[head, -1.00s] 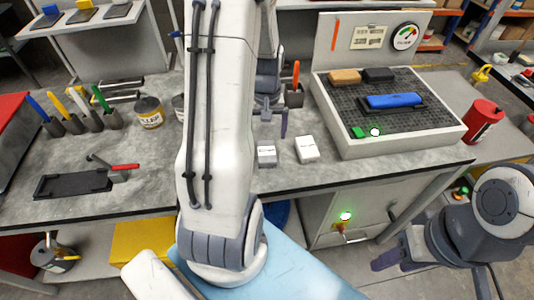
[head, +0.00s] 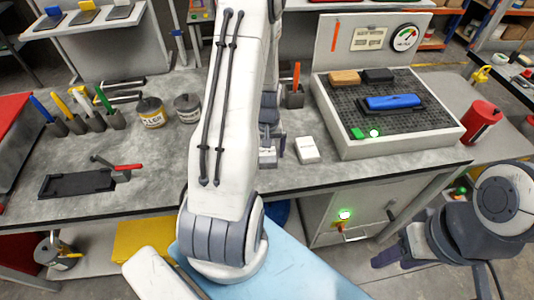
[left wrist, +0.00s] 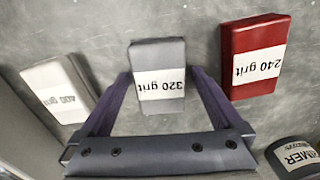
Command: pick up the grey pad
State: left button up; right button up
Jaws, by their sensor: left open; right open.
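The grey pad (left wrist: 158,58), labelled "320 grit", lies flat on the bench in the left wrist view. My left gripper (left wrist: 160,78) is open, with one finger on either side of the pad's near part; I cannot tell whether they touch it. In the head view my left gripper (head: 270,148) is low over the bench, and it and the arm largely hide the grey pad. My right gripper (head: 388,257) is open and empty at the lower right, in front of the bench, away from the pads.
A white pad (left wrist: 58,90), "400 grit", lies left of the grey pad in the wrist view; a red pad (left wrist: 255,58), "240 grit", lies right. A dark tin (left wrist: 296,158) stands near the right finger. A grated tray (head: 440,138) holds several blocks.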

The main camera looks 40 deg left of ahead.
aim_at(269, 151)
pick_arm(q)
jog(key=c, duration=1.3)
jog(key=shift+r, duration=0.15)
jog(key=shift+r, duration=0.25)
jog(key=r, duration=0.2)
jog(key=r+b, duration=0.1)
jog(key=shift+w+d+r, duration=0.15)
jog(key=shift+w+r, duration=0.1)
jog(key=shift+r, duration=0.05)
jog(key=w+d+r, duration=0.2)
jog(key=w+d+r+b, duration=0.1)
jog(key=w+d+r, duration=0.1)
jog(key=w+d, duration=0.1)
jog(key=w+d+r+b, duration=0.1)
jog(key=w+d+r, duration=0.1)
jog(key=d, duration=0.1)
jog(key=shift+w+r, duration=0.35)
jog(key=shift+w, duration=0.05)
